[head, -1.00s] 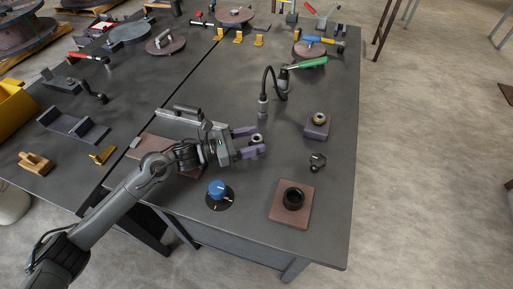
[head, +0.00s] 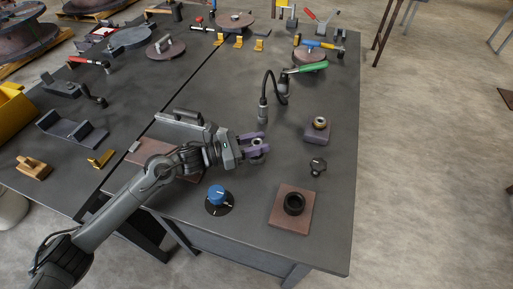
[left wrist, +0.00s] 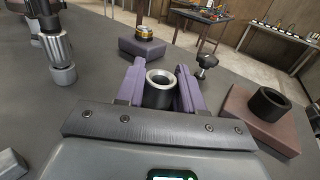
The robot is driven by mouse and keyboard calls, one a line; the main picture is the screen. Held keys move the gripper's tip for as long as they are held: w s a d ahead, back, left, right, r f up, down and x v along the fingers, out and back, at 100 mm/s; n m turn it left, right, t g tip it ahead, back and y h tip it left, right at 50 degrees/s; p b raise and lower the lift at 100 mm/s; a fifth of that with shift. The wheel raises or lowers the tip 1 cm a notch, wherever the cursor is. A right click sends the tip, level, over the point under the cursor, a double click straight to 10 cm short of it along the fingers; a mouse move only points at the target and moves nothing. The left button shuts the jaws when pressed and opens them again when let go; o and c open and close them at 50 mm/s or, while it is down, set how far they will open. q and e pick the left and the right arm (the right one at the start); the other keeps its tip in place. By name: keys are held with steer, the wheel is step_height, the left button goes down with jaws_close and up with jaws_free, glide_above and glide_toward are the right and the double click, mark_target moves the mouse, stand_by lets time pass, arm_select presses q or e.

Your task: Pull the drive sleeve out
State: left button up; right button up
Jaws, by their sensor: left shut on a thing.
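The sleeve (head: 257,143) is a short dark hollow cylinder with a bright metal rim. In the left wrist view the sleeve (left wrist: 157,88) stands upright between the two purple fingers. My left gripper (head: 256,147) is shut on it from the left, one finger at each side. The gripper's body hides the sleeve's lower part, so I cannot tell what it sits in. My right gripper is not in view.
A purple block with a brass-coloured ring (head: 319,123) stands to the right. A black knob (head: 317,166), a brown plate (head: 279,222) with a black ring (head: 294,203) and a blue dial (head: 217,194) are nearby.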

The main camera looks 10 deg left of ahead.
mark_target(257, 141)
arm_select(q)
steer(key=shift+r, duration=0.6)
jaws_close()
steer(key=shift+r, duration=0.15)
steer(key=shift+r+p, duration=0.5)
steer(key=shift+r, duration=0.45)
steer(key=shift+r+p, duration=0.55)
steer(key=shift+r, duration=0.9)
steer(key=shift+r+p, duration=0.4)
steer(key=shift+r, duration=0.8)
